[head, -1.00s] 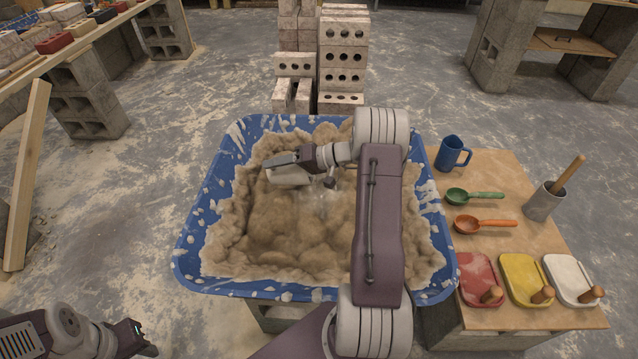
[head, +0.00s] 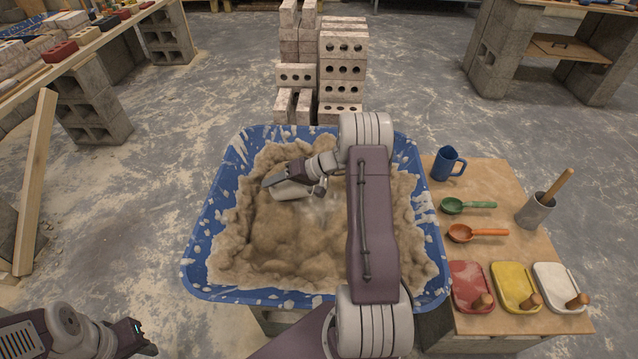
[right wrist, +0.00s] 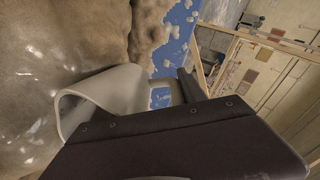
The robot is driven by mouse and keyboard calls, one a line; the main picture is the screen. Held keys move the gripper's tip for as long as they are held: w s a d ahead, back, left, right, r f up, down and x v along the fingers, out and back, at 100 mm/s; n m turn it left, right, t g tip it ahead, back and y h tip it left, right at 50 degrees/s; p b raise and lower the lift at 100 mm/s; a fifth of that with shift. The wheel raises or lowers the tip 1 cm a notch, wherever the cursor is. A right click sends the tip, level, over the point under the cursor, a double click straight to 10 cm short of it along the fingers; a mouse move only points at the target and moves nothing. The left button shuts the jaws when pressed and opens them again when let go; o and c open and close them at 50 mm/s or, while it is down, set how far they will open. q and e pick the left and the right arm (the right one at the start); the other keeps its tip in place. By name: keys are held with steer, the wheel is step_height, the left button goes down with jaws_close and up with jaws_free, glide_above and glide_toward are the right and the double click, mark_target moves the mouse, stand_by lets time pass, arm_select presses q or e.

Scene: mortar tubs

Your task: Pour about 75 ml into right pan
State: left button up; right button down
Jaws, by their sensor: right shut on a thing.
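My right gripper (head: 283,175) is shut on a white jug (head: 292,190), tilted low over the blue tub (head: 203,222). In the right wrist view the jug (right wrist: 105,92) shows its curved open rim, facing left over the tan mix. The tan, lumpy mix (head: 290,245) fills the tub, with a pale patch near the jug. I cannot see a stream or how much the jug holds.
A board at right holds a blue mug (head: 447,163), green scoop (head: 465,205), orange scoop (head: 475,234), grey pot (head: 534,211) and red (head: 468,285), yellow (head: 513,283) and white (head: 556,283) trays. Bricks (head: 343,70) stand behind the tub.

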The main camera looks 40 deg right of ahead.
mark_target(272, 194)
steer(key=shift+f, duration=0.15)
steer(key=shift+w+a+f+g+h+p, duration=0.15)
steer(key=shift+f+g+h+p, duration=0.45)
steer(key=shift+p, duration=0.25)
steer(key=shift+f+g+h, duration=0.3)
steer(key=shift+f+h, duration=0.1)
steer(key=shift+f, duration=0.35)
stand_by(0.4)
